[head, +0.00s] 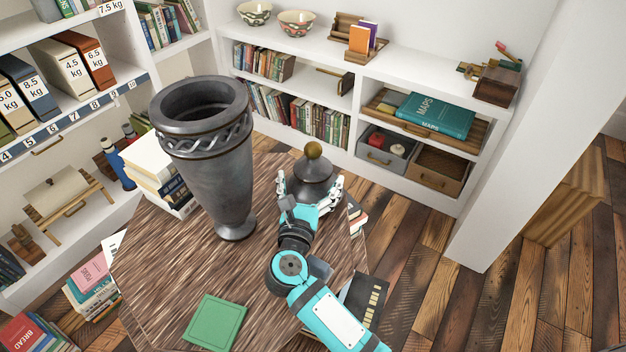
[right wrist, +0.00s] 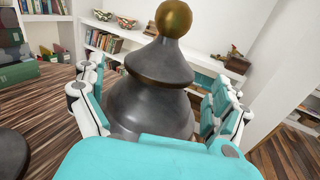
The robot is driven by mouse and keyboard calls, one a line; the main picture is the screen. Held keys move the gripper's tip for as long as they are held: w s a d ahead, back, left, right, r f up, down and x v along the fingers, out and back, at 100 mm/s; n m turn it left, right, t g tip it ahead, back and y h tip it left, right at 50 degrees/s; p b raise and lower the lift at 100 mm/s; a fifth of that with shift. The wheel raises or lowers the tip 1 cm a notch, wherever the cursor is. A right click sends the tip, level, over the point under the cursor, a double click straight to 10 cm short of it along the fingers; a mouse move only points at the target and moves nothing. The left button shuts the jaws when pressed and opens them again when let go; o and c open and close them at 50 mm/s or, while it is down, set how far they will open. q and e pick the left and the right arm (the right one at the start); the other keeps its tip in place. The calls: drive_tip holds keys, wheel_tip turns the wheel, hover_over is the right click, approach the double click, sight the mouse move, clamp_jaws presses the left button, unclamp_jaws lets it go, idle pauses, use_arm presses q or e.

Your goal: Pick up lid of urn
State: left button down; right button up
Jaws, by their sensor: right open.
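The tall dark grey urn (head: 215,175) stands upright and open-topped on the wooden table (head: 165,285), with a twisted band below its rim. Its lid (head: 311,172), a dark domed piece with a round brass knob, sits on the table to the right of the urn. My right gripper (head: 310,190) is open around the lid. In the right wrist view, the lid (right wrist: 155,90) stands between the spread fingers of the gripper (right wrist: 155,105), its knob rising above them. Whether the fingers touch the lid I cannot tell. My left gripper is not in view.
A green square piece (head: 215,321) lies near the table's front edge. Stacked books (head: 158,170) stand behind the urn at the left. White shelves line the back and left, and a white pillar (head: 520,150) stands at the right.

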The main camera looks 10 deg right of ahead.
sight(313, 168)
drive_tip(key=x, duration=0.4)
drive_tip(key=shift+w, duration=0.1)
drive_tip(key=c, duration=1.5)
drive_tip(key=shift+r, duration=0.15)
drive_tip(key=shift+c, duration=0.3)
